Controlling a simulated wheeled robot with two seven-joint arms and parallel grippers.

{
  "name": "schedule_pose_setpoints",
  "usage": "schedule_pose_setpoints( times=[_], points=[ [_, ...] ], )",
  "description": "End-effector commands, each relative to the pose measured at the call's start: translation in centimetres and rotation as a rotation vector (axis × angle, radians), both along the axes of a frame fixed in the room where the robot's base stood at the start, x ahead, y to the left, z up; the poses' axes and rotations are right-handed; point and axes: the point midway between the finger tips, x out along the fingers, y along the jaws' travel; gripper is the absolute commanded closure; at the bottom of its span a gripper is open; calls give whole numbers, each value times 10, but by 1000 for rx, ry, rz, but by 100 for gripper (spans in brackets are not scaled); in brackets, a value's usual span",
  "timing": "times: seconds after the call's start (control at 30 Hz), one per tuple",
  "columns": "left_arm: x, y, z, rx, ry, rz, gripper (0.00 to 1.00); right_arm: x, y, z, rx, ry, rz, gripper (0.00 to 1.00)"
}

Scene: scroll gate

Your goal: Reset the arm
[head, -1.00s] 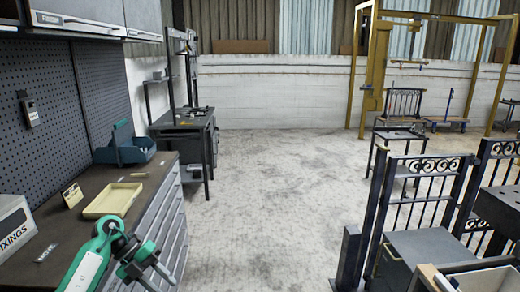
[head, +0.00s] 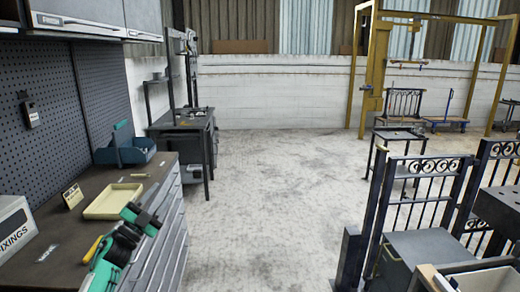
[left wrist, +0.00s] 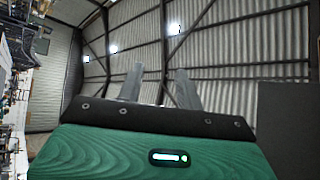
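My left arm comes in from the bottom left of the head view, and its green and black left gripper (head: 150,206) is raised above the front edge of the workbench (head: 68,232), just right of the cream tray (head: 113,202). In the left wrist view the two grey fingers of the left gripper (left wrist: 160,84) stand apart with nothing between them. They point toward the corrugated roof and its beams. My right gripper is in neither view.
A fixings box (head: 14,228), a small yellow sign (head: 72,196) and a blue bin (head: 125,152) are on the bench. A yellow object (head: 93,248) shows beside my left arm. Black scroll gates (head: 425,195) stand at right. The middle floor is clear.

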Motion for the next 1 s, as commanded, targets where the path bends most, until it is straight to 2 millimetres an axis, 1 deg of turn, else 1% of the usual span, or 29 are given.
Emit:
schedule_pose_setpoints(
  times=[0.03,0.1,0.2,0.3,0.4,0.47,0.5,0.53,0.63,0.67,0.7,0.77,0.8,0.87,0.9,0.97,1.0],
  points=[
    [9,16,0,-72,39,62,64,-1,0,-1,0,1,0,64],
    [21,38,-3,-167,107,147,64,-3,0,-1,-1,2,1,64],
    [36,65,-17,-287,224,249,64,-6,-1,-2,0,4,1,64],
    [46,85,-37,-382,351,326,64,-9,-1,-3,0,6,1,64],
    [52,97,-61,-457,483,379,64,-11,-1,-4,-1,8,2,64],
    [55,102,-76,-494,565,403,64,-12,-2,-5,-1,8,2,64],
    [55,103,-91,-511,621,416,64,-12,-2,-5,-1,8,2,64],
    [52,101,-115,-505,648,423,64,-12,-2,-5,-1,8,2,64],
    [43,96,-176,-500,734,444,64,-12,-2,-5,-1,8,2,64],
    [39,95,-194,-499,759,451,64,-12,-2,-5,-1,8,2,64],
    [33,93,-220,-497,798,461,64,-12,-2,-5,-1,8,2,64],
    [22,90,-260,-494,856,475,64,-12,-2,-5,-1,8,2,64],
    [12,87,-288,-492,897,485,64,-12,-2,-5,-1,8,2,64],
    [-4,83,-330,-487,960,501,64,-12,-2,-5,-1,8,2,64],
    [-17,81,-358,-483,1002,512,64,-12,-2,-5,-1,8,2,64],
    [-38,76,-399,-477,1067,527,64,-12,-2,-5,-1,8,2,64],
    [-53,73,-426,-473,1108,537,64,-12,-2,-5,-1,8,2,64]
  ],
)
